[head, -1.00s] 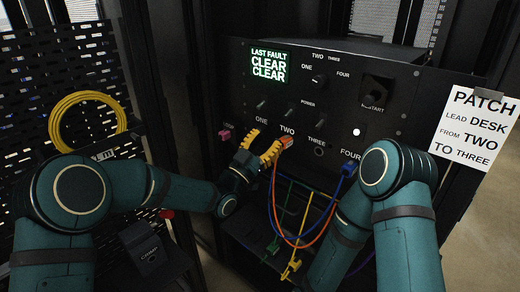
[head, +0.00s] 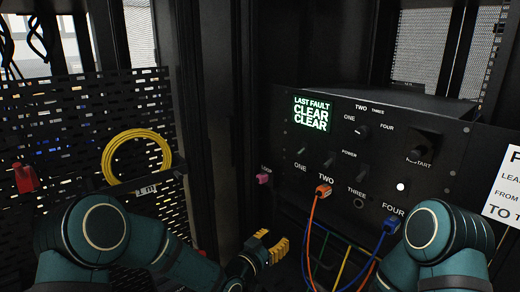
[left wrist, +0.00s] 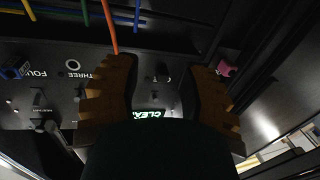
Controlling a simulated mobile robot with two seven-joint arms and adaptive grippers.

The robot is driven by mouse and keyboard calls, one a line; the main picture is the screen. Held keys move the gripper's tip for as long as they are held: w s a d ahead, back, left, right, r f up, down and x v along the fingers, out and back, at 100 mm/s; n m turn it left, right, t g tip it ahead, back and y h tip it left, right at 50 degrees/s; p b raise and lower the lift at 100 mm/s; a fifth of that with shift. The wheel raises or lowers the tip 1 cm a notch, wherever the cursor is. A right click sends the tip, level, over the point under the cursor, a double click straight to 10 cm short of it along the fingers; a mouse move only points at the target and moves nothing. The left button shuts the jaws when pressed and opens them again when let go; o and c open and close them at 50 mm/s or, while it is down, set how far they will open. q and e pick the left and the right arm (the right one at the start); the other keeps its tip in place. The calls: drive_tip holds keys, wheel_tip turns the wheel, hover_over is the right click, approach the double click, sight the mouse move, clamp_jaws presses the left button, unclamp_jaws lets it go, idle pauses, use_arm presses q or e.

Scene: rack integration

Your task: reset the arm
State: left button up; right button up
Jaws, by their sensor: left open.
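My left gripper (head: 270,250) has yellow ribbed fingers and is low in front of the black rack panel (head: 330,135), left of the cables. In the left wrist view its two fingers (left wrist: 160,95) are spread with nothing between them. My left arm (head: 100,235) comes in from the lower left. My right arm (head: 435,235) is at the lower right; its gripper is out of view. An orange plug (head: 323,191) sits in the port marked TWO, apart from my left gripper. A blue plug (head: 390,225) sits at the port marked FOUR.
The panel screen (head: 311,114) reads LAST FAULT CLEAR CLEAR. A pink plug (head: 264,175) is at LOOP. A yellow cable coil (head: 137,163) hangs on the perforated board at left. A paper note (head: 503,195) is at the right edge. Cables hang below the panel.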

use_arm(q)
drive_tip(key=s+a+f+n+g+y, duration=0.3)
drive_tip(key=s+a+f, duration=0.25)
drive_tip(key=f, duration=0.35)
drive_tip(key=s+a+f+n+g+y, duration=0.3)
drive_tip(key=s+a+f, duration=0.25)
drive_tip(key=f, duration=0.35)
drive_tip(key=s+a+f+n+g+y, duration=0.1)
drive_tip(key=s+a+f+g, duration=0.1)
drive_tip(key=s, duration=0.6)
drive_tip(key=s+a+f+n+g+y, duration=0.1)
drive_tip(key=s+a+f+n+g, duration=0.1)
drive_tip(key=s, duration=0.6)
wheel_tip(320, 180, down, 3)
drive_tip(key=shift+s+a+r+g, duration=0.2)
drive_tip(key=shift+a+g, duration=0.3)
drive_tip(key=shift+g, duration=0.4)
